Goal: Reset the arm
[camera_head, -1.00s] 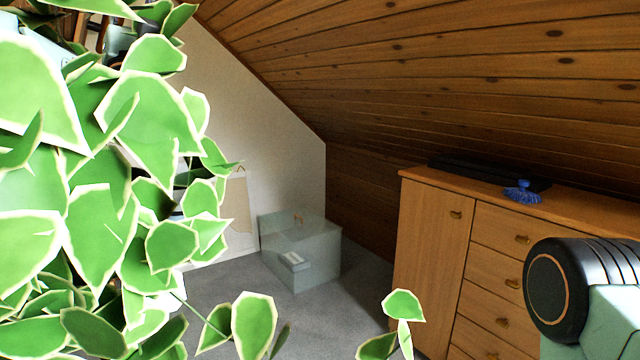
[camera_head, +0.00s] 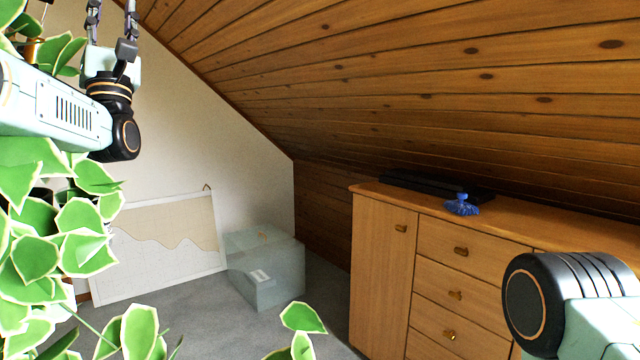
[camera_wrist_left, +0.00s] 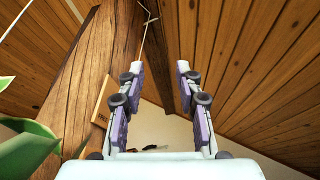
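My left arm comes in from the left in the head view, raised in front of the sloped ceiling and white wall. Its gripper (camera_head: 112,22) points upward at the top edge, and its tips are cut off there. In the left wrist view the left gripper (camera_wrist_left: 164,72) has its two purple-grey fingers wide apart with nothing between them. A timber post (camera_wrist_left: 92,75) stands beyond the fingers to the left, apart from them. Of my right arm only a black joint and pale link show at the lower right of the head view; its gripper is out of the picture.
Leafy plant stems (camera_head: 60,240) crowd the left side and lower edge. A wooden cabinet (camera_head: 384,262) stands right, with a blue brush (camera_head: 462,205) and black flat item (camera_head: 420,184) on top.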

